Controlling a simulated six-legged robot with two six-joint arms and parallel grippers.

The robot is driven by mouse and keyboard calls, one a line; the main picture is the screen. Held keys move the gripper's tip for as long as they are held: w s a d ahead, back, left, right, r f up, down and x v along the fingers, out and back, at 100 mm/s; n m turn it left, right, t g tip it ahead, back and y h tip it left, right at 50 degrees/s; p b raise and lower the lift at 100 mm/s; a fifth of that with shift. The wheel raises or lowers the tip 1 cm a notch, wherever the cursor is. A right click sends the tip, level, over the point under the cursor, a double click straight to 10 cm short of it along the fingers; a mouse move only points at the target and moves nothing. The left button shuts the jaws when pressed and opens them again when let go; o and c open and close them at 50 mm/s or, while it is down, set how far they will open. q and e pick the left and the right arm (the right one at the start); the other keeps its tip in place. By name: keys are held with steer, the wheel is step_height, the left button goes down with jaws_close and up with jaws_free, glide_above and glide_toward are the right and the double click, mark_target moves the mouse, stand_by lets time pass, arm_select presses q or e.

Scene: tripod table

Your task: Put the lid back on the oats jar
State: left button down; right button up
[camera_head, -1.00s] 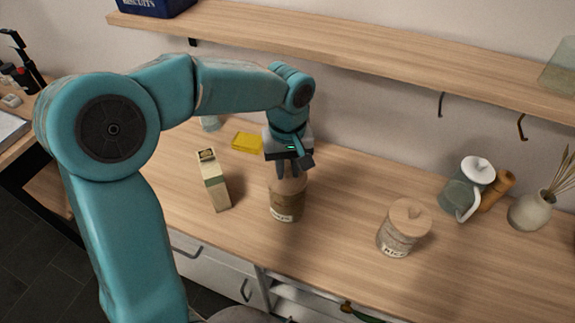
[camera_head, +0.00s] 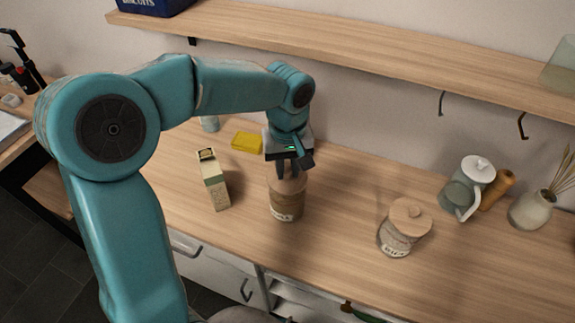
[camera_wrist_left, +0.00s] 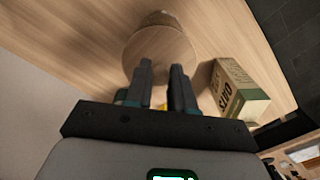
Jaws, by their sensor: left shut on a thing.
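The oats jar (camera_head: 286,208) is a clear jar with brown contents and a pale label, upright on the wooden counter. Its round wooden lid (camera_head: 295,184) is at the jar's mouth, directly below my left gripper (camera_head: 289,170). The lid (camera_wrist_left: 160,45) also shows in the left wrist view, with the fingers of my left gripper (camera_wrist_left: 160,68) at its near part. The gripper is shut on the lid, and its fingers hide the grip point. I cannot tell whether the lid is fully seated. My right gripper is not in view.
A carton (camera_head: 213,181), reading OATS in the wrist view (camera_wrist_left: 237,92), stands left of the jar. A yellow block (camera_head: 248,142) lies behind. A lidded rice jar (camera_head: 396,238), a glass pitcher (camera_head: 462,190) and a reed vase (camera_head: 531,210) stand right. A shelf (camera_head: 350,50) runs above.

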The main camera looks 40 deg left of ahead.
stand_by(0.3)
arm_select(q)
steer(key=shift+c, duration=2)
jaws_free()
steer(key=shift+r+p, duration=2.8)
steer(key=shift+r, duration=0.65)
jaws_close()
steer(key=shift+f, duration=0.1)
